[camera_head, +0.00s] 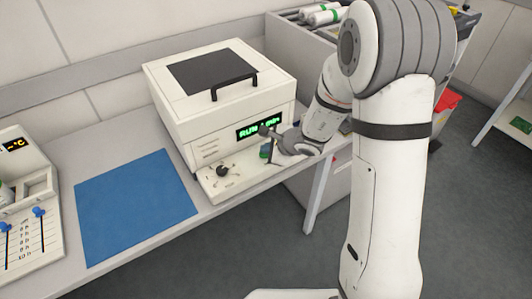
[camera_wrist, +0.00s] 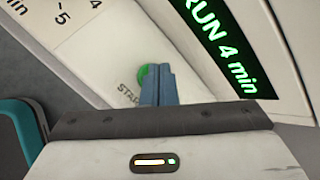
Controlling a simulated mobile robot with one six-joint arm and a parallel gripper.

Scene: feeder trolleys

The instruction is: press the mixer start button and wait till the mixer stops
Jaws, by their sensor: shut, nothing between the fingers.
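The mixer (camera_head: 215,95) is a white box with a dark lid window and a black handle, standing on the bench. Its display (camera_head: 259,128) is lit green; in the wrist view the display (camera_wrist: 220,45) reads "RUN 4 min". The green start button (camera_wrist: 143,73) sits on the sloping front panel beside a partly hidden "START" label. My gripper (camera_wrist: 159,84) is shut and empty, with its blue-grey fingertips in front of the button and covering part of it. I cannot tell whether they touch it. In the head view my gripper (camera_head: 268,136) is at the mixer's front right.
A black knob (camera_head: 222,171) sits on the mixer's front panel, left of my gripper. A blue mat (camera_head: 135,205) lies on the bench to the left, bare. A device with blue sliders (camera_head: 22,210) stands at the far left. A grey-white trolley (camera_head: 290,38) stands behind right.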

